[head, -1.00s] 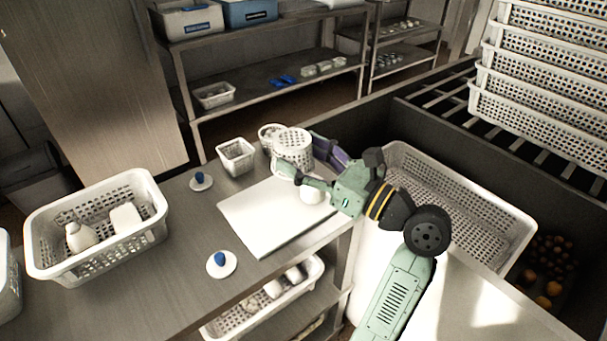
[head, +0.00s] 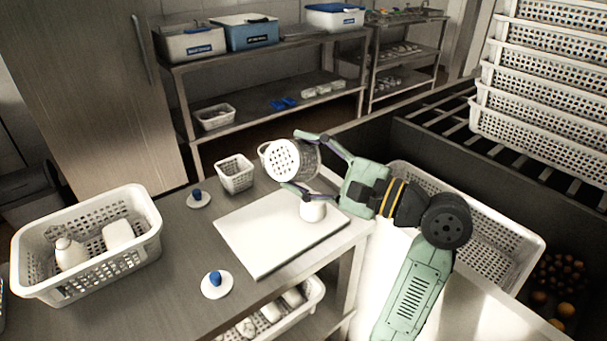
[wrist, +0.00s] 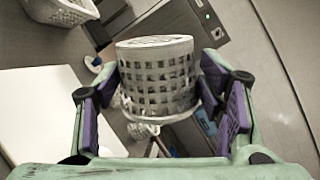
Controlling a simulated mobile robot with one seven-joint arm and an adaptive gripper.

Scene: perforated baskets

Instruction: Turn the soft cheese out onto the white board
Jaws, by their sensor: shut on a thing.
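My gripper (head: 296,162) is shut on a round white perforated basket (head: 285,160), held in the air over the back of the white board. The basket is tilted, with a holed round face toward the head camera. In the wrist view the basket (wrist: 158,75) is between the purple finger pads. The white board (head: 262,238) lies flat on the steel table. A short, smooth white cylinder (head: 313,210), which looks like the soft cheese, stands on the board's right part, below the gripper and apart from the basket. The basket's inside is hidden.
A small square basket (head: 236,175) stands behind the board. Two white discs with blue knobs (head: 198,198) (head: 217,285) lie left of it. A large basket (head: 85,250) with a bottle and a white block stands far left. Another large basket (head: 505,235) is at right.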

